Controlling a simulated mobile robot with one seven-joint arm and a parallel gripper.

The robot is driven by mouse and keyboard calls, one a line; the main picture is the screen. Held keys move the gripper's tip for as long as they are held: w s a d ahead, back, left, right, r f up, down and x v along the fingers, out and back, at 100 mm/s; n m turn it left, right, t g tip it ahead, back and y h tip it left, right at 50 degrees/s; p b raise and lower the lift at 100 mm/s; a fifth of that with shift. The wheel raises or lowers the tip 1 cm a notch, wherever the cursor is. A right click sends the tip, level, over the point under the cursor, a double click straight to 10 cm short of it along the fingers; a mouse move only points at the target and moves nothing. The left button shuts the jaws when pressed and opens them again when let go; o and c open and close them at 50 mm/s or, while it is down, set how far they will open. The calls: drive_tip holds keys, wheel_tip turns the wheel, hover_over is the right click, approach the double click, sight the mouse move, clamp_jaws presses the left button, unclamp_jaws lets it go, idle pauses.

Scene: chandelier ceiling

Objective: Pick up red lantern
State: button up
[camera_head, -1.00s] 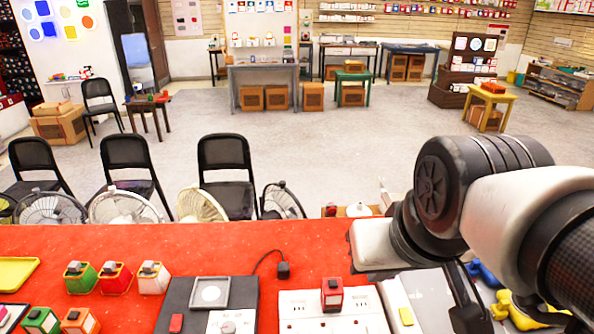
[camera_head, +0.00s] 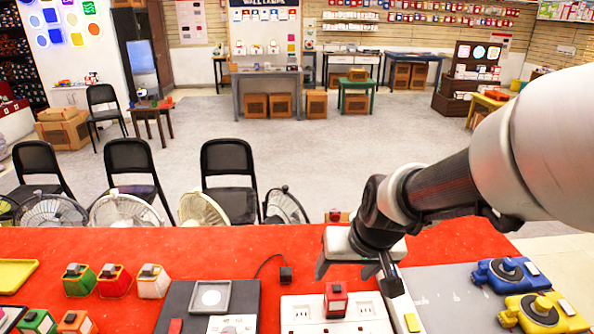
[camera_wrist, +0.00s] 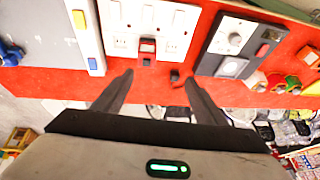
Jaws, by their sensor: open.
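A small red lantern-like block (camera_head: 336,300) with a grey top and pale front stands on a white socket panel (camera_head: 300,312); in the wrist view it (camera_wrist: 147,46) lies just beyond the fingertips. Another red lantern-shaped block (camera_head: 114,281) stands at the left between a green one (camera_head: 80,280) and a white one (camera_head: 153,282). I cannot tell which red one the task means. My gripper (camera_head: 356,272) is open and empty over the red table, beyond the panel's far edge; in the wrist view its fingers (camera_wrist: 159,80) are spread apart, touching nothing.
A dark panel with a grey frame (camera_head: 211,297) is left of the socket panel. A grey board (camera_head: 445,295) and blue (camera_head: 507,272) and yellow (camera_head: 543,312) devices lie right. A black plug (camera_head: 285,274) with its cord lies near the gripper. Fans and chairs stand beyond the table.

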drive_tip(key=h+b, duration=0.1)
approach(338, 298)
drive_tip(key=b+x, duration=0.6)
drive_tip(key=x, duration=0.3)
drive_tip(key=shift+w+f, duration=0.15)
drive_tip(key=shift+f, duration=0.05)
drive_tip(key=shift+b+x, duration=1.25)
drive_tip(key=shift+x, duration=1.75)
drive_tip(key=shift+w+r, duration=0.1)
